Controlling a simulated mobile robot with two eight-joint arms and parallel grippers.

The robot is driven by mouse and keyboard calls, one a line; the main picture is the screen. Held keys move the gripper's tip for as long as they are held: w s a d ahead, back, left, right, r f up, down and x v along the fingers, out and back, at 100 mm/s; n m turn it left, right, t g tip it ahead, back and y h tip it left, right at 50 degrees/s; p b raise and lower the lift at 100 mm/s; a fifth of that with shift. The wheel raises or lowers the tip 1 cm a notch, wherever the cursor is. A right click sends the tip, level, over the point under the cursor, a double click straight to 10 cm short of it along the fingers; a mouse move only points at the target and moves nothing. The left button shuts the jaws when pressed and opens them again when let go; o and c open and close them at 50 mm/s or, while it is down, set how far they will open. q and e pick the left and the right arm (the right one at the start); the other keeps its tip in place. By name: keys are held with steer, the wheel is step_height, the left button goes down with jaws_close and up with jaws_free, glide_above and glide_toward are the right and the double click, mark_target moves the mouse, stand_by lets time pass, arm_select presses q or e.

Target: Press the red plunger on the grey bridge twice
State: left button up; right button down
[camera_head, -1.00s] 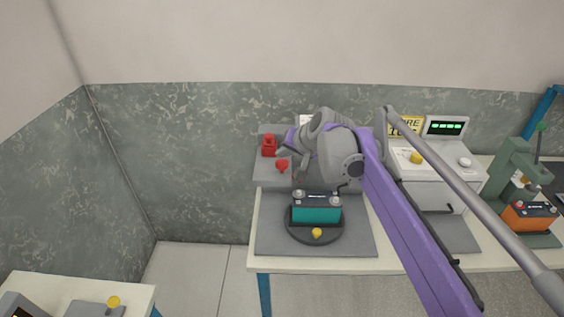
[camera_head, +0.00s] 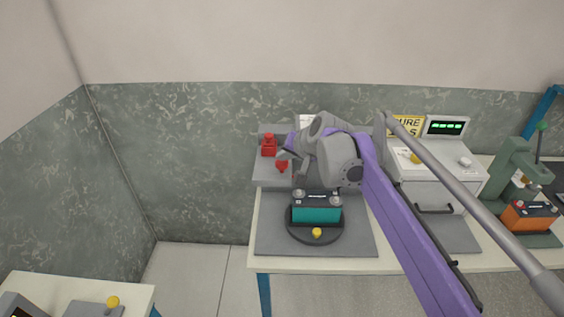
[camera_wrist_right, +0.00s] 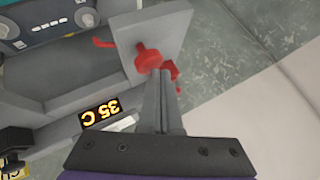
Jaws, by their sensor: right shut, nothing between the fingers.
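The red plunger (camera_head: 282,167) stands on the grey bridge (camera_head: 265,177) at the back of the left workbench. In the right wrist view the plunger (camera_wrist_right: 148,56) shows as a round red head on the grey bridge plate (camera_wrist_right: 172,27). My right gripper (camera_head: 282,154) is shut and empty, with its tips right at the plunger's head. In the wrist view its fingertips (camera_wrist_right: 161,76) overlap the head's lower edge; I cannot tell whether they touch it. My left gripper is out of view.
A teal battery (camera_head: 316,215) sits on a dark round turntable with a yellow knob (camera_head: 317,233) in front of the bridge. A red block-like fixture (camera_head: 269,148) stands behind the plunger.

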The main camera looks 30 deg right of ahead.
mark_target(284, 165)
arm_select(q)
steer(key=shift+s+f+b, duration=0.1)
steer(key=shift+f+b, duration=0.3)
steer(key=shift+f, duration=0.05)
arm_select(e)
steer(key=shift+f, duration=0.85)
stand_by(0.4)
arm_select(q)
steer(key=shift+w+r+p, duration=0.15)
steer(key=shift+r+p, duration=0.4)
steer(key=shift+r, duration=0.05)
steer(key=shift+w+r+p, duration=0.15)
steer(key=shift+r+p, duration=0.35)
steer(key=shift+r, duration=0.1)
arm_select(e)
steer(key=shift+r, duration=1.4)
steer(key=shift+r, duration=0.1)
steer(key=shift+r, duration=0.25)
step_height(284, 165, up, 4)
steer(key=p, duration=0.3)
steer(key=shift+w+r, duration=0.1)
steer(key=shift+r, duration=0.15)
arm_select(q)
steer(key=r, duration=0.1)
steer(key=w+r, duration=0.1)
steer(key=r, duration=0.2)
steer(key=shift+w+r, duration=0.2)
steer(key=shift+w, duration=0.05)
arm_select(e)
steer(key=shift+f, duration=0.1)
